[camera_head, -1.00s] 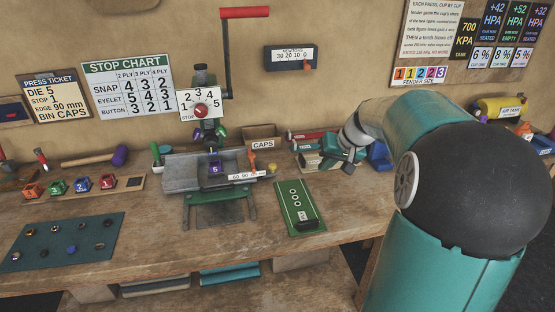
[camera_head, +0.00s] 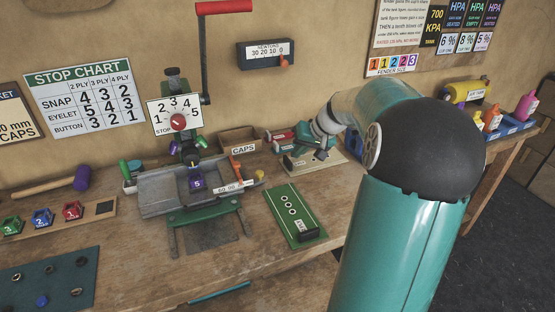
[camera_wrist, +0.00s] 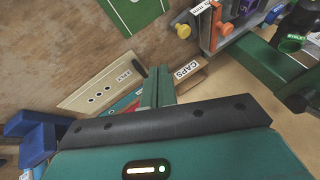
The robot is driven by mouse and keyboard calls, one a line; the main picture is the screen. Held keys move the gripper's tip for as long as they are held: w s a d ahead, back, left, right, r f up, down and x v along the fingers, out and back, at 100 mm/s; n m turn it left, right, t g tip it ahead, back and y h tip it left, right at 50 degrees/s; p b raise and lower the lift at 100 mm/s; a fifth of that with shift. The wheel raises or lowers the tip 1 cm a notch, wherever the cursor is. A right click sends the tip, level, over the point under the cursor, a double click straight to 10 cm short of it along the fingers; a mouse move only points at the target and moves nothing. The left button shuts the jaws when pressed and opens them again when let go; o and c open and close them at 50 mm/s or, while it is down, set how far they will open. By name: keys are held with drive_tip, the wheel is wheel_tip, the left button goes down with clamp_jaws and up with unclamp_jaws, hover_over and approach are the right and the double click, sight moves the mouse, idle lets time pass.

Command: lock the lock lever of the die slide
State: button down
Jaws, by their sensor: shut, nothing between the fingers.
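The press carries a die slide, a grey tray (camera_head: 158,197) with a purple die marked 5 (camera_head: 197,183) in it. An orange lever (camera_head: 236,168) stands by the white scale at the slide's right side, and a yellow knob (camera_head: 260,174) is just right of it. The wrist view also shows the orange lever (camera_wrist: 227,28) and yellow knob (camera_wrist: 183,31) at the upper right. I cannot tell which is the lock lever, or its setting. My gripper (camera_wrist: 157,76) is shut and empty, right of the press, apart from both.
A CAPS box (camera_head: 238,141) stands behind the slide's right side, close to my gripper. A green mat (camera_head: 283,205) lies in front right. A 2PLY board (camera_wrist: 100,88) and blue bins (camera_wrist: 36,140) are near my gripper in the wrist view. The crank (camera_head: 204,60) rises above the press.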

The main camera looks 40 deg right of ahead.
drive_tip(key=f, duration=0.1)
approach(261, 178)
drive_tip(key=d+f, duration=0.2)
drive_tip(key=w+d+f, duration=0.1)
drive_tip(key=d, duration=0.1)
drive_tip(key=shift+f, duration=0.35)
drive_tip(key=a, duration=0.1)
drive_tip(key=w+a, duration=0.2)
drive_tip(key=shift+f, duration=0.25)
drive_tip(key=shift+w+a, duration=0.1)
drive_tip(key=shift+a, duration=0.05)
drive_tip(key=shift+s+a+m+h, duration=0.15)
drive_tip(key=shift+s+a+m, duration=0.1)
drive_tip(key=shift+a, duration=0.25)
drive_tip(key=shift+s+a+m+h, duration=0.15)
drive_tip(key=shift+s+a+m, duration=0.1)
drive_tip(key=shift+a, duration=0.25)
drive_tip(key=shift+w+d, duration=0.1)
